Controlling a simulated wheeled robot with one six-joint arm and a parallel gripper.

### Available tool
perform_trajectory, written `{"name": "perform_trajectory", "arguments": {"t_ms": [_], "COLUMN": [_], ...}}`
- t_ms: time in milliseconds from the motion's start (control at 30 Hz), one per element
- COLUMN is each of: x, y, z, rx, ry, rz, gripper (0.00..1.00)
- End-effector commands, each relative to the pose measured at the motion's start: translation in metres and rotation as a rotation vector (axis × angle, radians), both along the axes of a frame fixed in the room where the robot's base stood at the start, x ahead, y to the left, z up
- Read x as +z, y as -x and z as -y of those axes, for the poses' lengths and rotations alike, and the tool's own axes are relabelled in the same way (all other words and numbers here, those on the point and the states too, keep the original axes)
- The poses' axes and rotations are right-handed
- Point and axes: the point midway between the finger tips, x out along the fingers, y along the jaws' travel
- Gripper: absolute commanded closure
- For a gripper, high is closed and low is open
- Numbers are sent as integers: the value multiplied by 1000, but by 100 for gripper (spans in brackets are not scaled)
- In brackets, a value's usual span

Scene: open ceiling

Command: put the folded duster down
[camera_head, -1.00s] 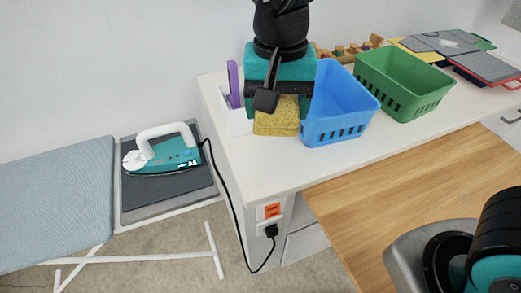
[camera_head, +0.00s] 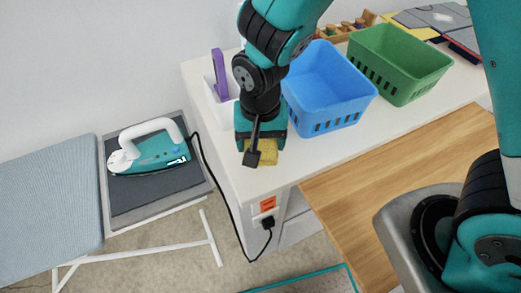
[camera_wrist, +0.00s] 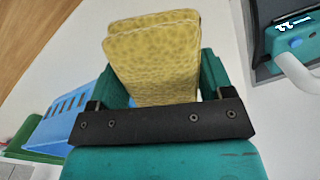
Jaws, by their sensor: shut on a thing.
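The folded duster (camera_head: 267,151) is yellow and speckled, and part of it shows below my gripper (camera_head: 258,143) in the head view. In the wrist view the duster (camera_wrist: 153,62) stands out beyond the jaws of my gripper (camera_wrist: 155,95), folded in layers. My gripper is shut on it, over the front left part of the white counter (camera_head: 240,176). I cannot tell whether the duster touches the counter top.
A blue basket (camera_head: 330,88) and a green basket (camera_head: 400,62) stand to the right. A white holder with a purple thing (camera_head: 219,75) stands behind on the left. A wooden top (camera_head: 400,165) is at front right.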

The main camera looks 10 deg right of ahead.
Motion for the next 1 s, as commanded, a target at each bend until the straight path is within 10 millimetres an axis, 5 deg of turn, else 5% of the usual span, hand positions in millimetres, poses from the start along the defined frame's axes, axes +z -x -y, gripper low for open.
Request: {"name": "perform_trajectory", "arguments": {"t_ms": [400, 767, 800, 900, 1000], "x": [-46, -51, -50, -50, -50], "y": [-1, -1, -1, -1, -1], "z": [1, 1, 1, 1, 1], "rx": [-2, -3, -3, -3, -3], "ry": [-1, -2, -2, -2, -2], "rz": [1, 2, 2, 2, 2], "gripper": [52, 52, 22, 1, 1]}}
